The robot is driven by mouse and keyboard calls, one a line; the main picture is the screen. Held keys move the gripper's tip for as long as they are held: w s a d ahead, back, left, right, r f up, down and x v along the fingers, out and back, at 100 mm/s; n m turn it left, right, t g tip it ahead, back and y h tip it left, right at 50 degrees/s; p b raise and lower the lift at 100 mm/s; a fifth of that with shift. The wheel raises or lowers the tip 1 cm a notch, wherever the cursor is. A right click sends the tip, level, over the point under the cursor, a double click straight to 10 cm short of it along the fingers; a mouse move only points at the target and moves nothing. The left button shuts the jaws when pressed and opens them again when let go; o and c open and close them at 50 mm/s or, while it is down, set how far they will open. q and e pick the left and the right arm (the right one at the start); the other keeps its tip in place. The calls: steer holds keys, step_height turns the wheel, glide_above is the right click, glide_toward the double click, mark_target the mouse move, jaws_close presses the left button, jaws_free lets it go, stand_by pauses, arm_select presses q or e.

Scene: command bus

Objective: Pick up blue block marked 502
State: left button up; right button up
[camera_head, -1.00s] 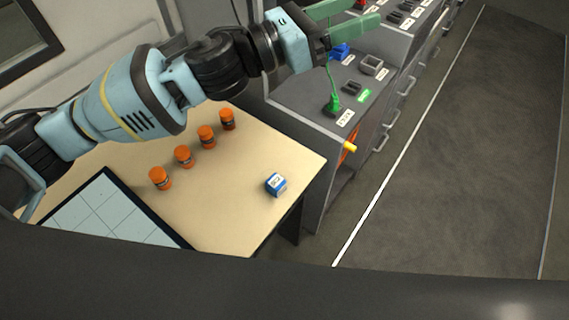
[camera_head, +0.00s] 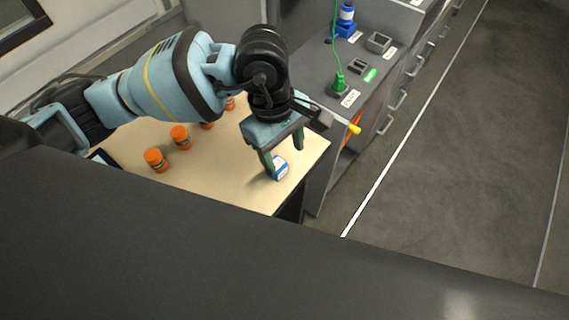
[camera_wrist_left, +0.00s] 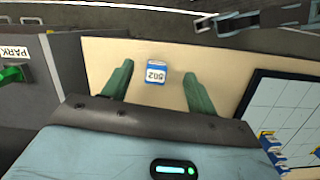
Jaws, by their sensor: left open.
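The blue block marked 502 (camera_head: 281,168) sits on the tan table (camera_head: 225,190) near its right corner, with a white label on top. It also shows in the left wrist view (camera_wrist_left: 157,73), where the label 502 appears upside down. My left gripper (camera_head: 284,163) points down over the block, its green fingers spread. In the left wrist view the fingers (camera_wrist_left: 157,78) lie on either side of the block in the picture, with gaps between. I cannot tell whether the fingertips are down at block height.
Several orange bottles (camera_head: 180,137) stand on the table left of the block. A grey console (camera_head: 318,85) with a green plug (camera_head: 338,84), a yellow-tipped handle (camera_head: 355,129) and a blue item (camera_head: 346,22) adjoins the table. More blue blocks (camera_wrist_left: 272,150) show at the grid board.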

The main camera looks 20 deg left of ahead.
mark_target(277, 169)
arm_select(q)
steer(key=a, duration=0.1)
steer(key=w+a+y, duration=0.1)
steer(key=a+n+t+y, duration=0.1)
steer(key=shift+w+f, duration=0.25)
steer(key=shift+d+f, duration=0.1)
steer(key=shift+f, duration=3.8)
steer(key=c, duration=1.1)
steer(key=shift+o, duration=0.2)
